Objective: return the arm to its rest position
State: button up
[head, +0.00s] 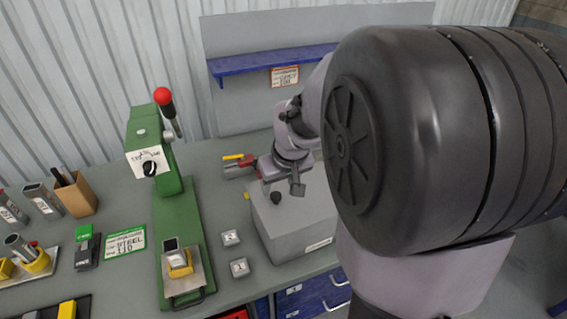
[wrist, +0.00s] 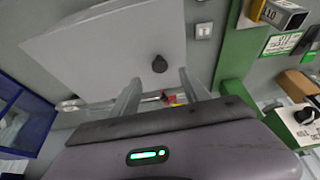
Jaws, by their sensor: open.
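My gripper (head: 283,182) hangs in the middle of the head view, above the grey box on the bench. In the wrist view its two fingers (wrist: 158,84) stand apart with nothing between them. A dark knob (head: 275,198) on the grey box (head: 290,225) lies just below the fingers; the knob also shows in the wrist view (wrist: 159,64). My own arm, with its large dark rounded joint, covers the right side of the head view and hides what is behind it.
A green press (head: 178,235) with a red-balled lever stands left of the box. Two small numbered blocks (head: 239,267) lie between them. A blue shelf (head: 270,61) is on the back panel. A red and yellow item (head: 240,163) lies behind the box. Tubes and a cardboard holder (head: 77,195) are at left.

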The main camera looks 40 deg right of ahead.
jog(key=p+v, duration=0.3)
jog(key=v, duration=0.9)
jog(key=s+a+f+m+y+b, duration=0.1)
jog(key=s+a+f+b, duration=0.4)
jog(key=a, duration=0.4)
jog(key=s+a+f+m+t+y+b, duration=0.1)
jog(key=s+a+f+y+b, duration=0.1)
jog(key=s+a+f+b, duration=0.4)
jog(key=s+a, duration=0.1)
jog(key=a, duration=0.3)
jog(key=shift+s+a+t+b, duration=0.25)
jog(key=shift+a+t+b, duration=0.05)
